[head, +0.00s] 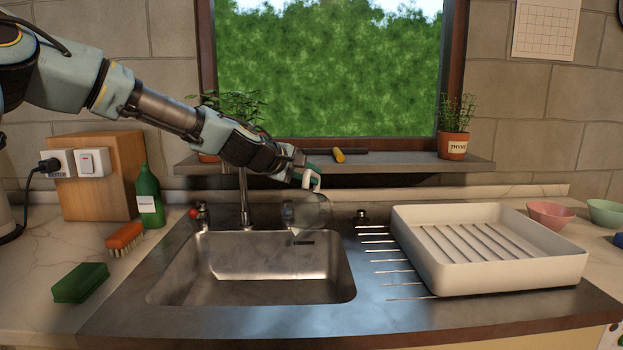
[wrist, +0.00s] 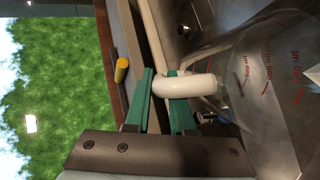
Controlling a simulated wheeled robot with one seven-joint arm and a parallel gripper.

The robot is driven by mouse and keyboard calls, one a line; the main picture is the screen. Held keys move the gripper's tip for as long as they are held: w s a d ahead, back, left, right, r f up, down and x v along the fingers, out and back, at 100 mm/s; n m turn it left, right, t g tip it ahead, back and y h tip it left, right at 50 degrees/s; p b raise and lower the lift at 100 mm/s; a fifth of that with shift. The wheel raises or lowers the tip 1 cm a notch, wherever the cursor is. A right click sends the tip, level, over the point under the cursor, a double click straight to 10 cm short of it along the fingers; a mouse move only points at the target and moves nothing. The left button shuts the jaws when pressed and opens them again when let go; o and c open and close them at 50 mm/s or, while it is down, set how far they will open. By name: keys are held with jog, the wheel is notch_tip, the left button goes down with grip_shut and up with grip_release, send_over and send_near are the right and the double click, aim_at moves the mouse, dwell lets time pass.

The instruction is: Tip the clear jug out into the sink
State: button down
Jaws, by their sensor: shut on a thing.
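The clear jug (head: 314,212) hangs over the back right edge of the sink (head: 250,284) in the head view. It looks tilted, but its faint outline makes the angle hard to judge. My gripper (head: 308,175) is above it, shut on its white handle. In the wrist view my gripper (wrist: 165,100) has green fingers on either side of the handle (wrist: 188,86). The jug's clear wall (wrist: 255,80) with red markings fills the right side there. I cannot tell whether liquid is in the jug. The visible sink basin looks empty.
A faucet (head: 244,205) stands behind the sink, left of the jug. A white dish rack (head: 420,268) is on the right. The windowsill (head: 400,166), with potted plants and a yellow-handled tool (head: 339,156), is close behind my gripper. A green bottle (head: 149,198) stands left.

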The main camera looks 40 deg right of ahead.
aim_at(308, 181)
jog(key=shift+s+a+f+h+b, duration=0.25)
jog(key=shift+a+h+b, duration=0.15)
jog(key=shift+b, duration=1.8)
jog(key=shift+s+r+b, duration=0.1)
jog(key=shift+b, duration=0.25)
jog(key=shift+a+f+b, duration=0.2)
jog(key=shift+b, duration=0.6)
jog(key=shift+s+a+f+m+t+h+b, duration=0.15)
jog(key=shift+s+a+m+t+h+b, duration=0.25)
jog(key=shift+b, duration=1.35)
jog(key=shift+a+b, duration=0.15)
jog(key=shift+b, duration=0.4)
jog(key=shift+a+h+b, duration=0.15)
jog(key=shift+h+b, duration=0.25)
jog(key=shift+b, duration=0.2)
jog(key=shift+r+p, duration=0.4)
jog(key=shift+p, duration=0.45)
jog(key=shift+d+f, duration=0.25)
jog(key=shift+f, duration=0.05)
